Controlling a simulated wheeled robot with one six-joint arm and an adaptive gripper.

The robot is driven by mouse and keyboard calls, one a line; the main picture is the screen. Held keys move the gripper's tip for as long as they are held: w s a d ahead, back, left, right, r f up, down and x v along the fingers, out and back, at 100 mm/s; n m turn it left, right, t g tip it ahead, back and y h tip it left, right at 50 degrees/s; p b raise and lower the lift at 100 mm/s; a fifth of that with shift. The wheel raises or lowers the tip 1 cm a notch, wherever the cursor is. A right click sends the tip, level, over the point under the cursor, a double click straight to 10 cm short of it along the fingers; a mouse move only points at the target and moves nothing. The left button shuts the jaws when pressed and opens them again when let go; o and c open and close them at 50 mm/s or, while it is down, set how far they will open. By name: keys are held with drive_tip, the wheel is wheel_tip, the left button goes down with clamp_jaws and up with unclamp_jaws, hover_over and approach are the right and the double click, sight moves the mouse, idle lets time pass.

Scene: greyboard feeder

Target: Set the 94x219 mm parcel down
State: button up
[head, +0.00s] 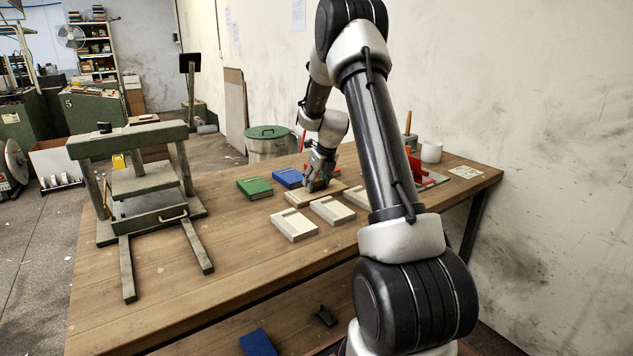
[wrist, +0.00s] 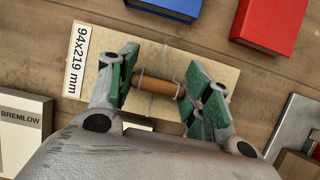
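The 94x219 mm parcel (wrist: 223,78) is a flat tan packet with a white size label on its left end and a short wooden handle (wrist: 158,86) tied across its top. In the head view the parcel (head: 296,200) is at the table top among the other packets, partly hidden by my gripper. My gripper (head: 317,186) points down over the parcel's middle. In the wrist view my gripper's green-padded fingers (wrist: 160,82) stand at the two ends of the wooden handle and appear to touch it. Any gap under the parcel is hidden.
A green book (head: 254,188) and a blue book (head: 288,178) lie behind and left. Cream boxes (head: 294,225) (head: 332,210) lie in front. A red item (head: 413,168) stands right. The front table middle is clear.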

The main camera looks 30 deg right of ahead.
drive_tip(key=o, duration=0.4)
